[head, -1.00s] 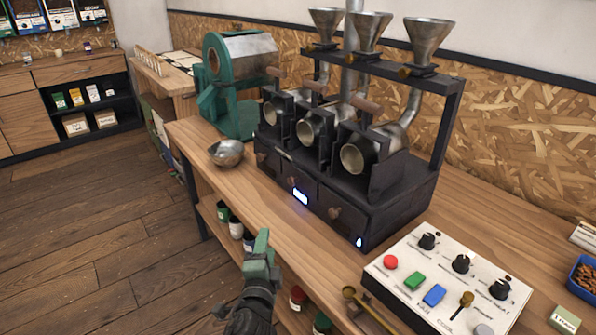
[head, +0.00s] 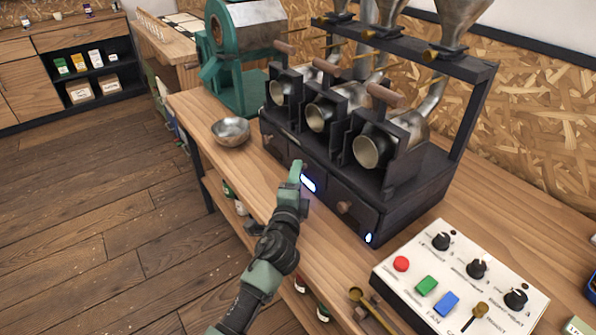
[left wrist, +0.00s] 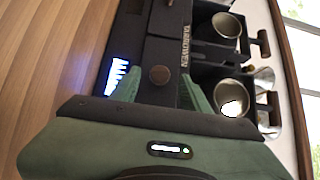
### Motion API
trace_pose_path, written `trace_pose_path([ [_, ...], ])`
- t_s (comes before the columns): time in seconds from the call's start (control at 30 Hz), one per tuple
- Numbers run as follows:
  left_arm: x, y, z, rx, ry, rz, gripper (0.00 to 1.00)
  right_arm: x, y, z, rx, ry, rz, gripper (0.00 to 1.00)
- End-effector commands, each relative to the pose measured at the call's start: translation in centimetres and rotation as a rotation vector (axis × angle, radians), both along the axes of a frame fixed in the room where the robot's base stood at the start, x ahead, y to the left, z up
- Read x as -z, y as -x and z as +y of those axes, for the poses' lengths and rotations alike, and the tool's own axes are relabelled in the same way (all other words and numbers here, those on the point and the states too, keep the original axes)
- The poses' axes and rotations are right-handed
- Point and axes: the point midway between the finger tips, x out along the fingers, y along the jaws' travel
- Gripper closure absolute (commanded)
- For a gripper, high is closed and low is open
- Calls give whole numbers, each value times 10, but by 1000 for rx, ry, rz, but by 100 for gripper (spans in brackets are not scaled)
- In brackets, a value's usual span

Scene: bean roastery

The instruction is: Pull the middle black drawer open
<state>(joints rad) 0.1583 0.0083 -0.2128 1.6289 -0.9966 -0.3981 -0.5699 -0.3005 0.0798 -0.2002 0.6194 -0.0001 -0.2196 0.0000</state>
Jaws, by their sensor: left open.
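The black roaster bank (head: 400,200) stands on the wooden counter, with a row of black drawers low in its front. My left gripper (head: 295,172) is at the middle drawer and covers its knob in the head view. In the left wrist view, the middle drawer's front (left wrist: 160,52) carries a round brown knob (left wrist: 159,75). The open green fingers of my left gripper (left wrist: 160,92) lie to either side of this knob; I cannot tell whether they touch it. The middle drawer looks closed. The right drawer's knob (head: 344,207) is visible to the right. My right gripper is not in view.
A metal bowl (head: 230,131) sits on the counter (head: 200,108) left of the roaster. A white control panel (head: 450,275) and a brass scoop (head: 357,295) lie to the right. A green drum machine (head: 240,90) stands behind the bowl. The floor at left is clear.

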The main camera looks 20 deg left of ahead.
Motion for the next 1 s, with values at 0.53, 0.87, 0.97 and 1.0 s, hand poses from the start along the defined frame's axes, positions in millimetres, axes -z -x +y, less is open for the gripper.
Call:
trace_pose_path([
  [0.53, 0, -20, 2, 0, 2, 1, 71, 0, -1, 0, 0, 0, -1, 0],
  [0.87, 1, -20, 2, 0, 2, 1, 100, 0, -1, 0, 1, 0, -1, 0],
  [0.97, 1, -20, 2, 0, 2, 1, 100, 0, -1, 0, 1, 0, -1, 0],
  [1.0, 1, -20, 2, 0, 2, 1, 100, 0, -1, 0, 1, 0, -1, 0],
])
